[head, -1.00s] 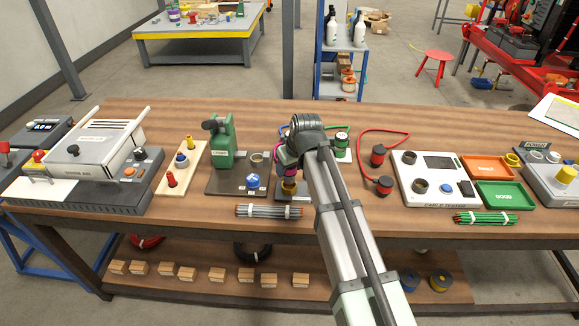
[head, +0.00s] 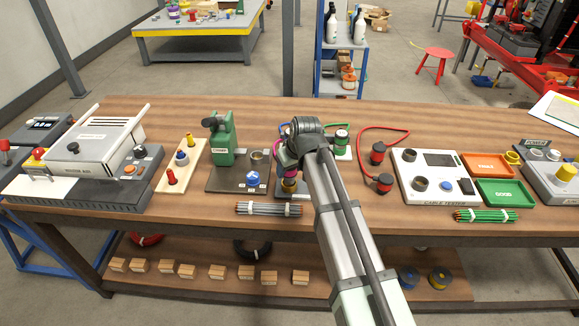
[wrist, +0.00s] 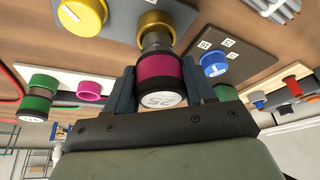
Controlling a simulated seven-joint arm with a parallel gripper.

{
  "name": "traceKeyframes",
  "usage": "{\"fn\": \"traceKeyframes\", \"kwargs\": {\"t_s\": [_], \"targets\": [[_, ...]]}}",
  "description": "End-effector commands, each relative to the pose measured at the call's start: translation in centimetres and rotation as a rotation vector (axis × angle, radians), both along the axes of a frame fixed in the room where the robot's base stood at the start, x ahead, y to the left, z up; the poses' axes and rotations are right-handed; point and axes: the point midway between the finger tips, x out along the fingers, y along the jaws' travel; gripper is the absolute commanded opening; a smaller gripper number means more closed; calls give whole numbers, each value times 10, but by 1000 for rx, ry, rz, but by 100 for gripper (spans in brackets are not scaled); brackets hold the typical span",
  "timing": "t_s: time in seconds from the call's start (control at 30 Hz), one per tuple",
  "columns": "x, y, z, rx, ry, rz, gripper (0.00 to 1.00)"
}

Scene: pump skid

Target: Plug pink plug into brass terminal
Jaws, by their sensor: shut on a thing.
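The pink plug (wrist: 160,70) is held between the two fingers of my gripper (wrist: 158,84) in the wrist view. Its grey metal nose (wrist: 155,41) points at the brass terminal (wrist: 158,22) and lines up with it. The nose and the terminal meet or overlap in the picture; I cannot tell how far, if at all, the nose is inside. In the head view my gripper (head: 291,158) is over the brass terminal (head: 289,186), with the plug mostly hidden by the wrist.
A dark plate with a blue knob (head: 252,180) and a green press (head: 221,140) stands just left. A grey cable bundle (head: 268,209) lies in front. A green plug (head: 341,138) is behind right, and red plugs (head: 378,152) and a cable tester (head: 435,178) stand farther right.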

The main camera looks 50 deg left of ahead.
Motion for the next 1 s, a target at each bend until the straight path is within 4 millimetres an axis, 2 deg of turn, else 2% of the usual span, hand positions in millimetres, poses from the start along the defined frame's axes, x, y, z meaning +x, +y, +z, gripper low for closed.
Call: {"fn": "traceKeyframes", "kwargs": {"t_s": [1.0], "targets": [[0,0,-16,0,0,0,17]]}}
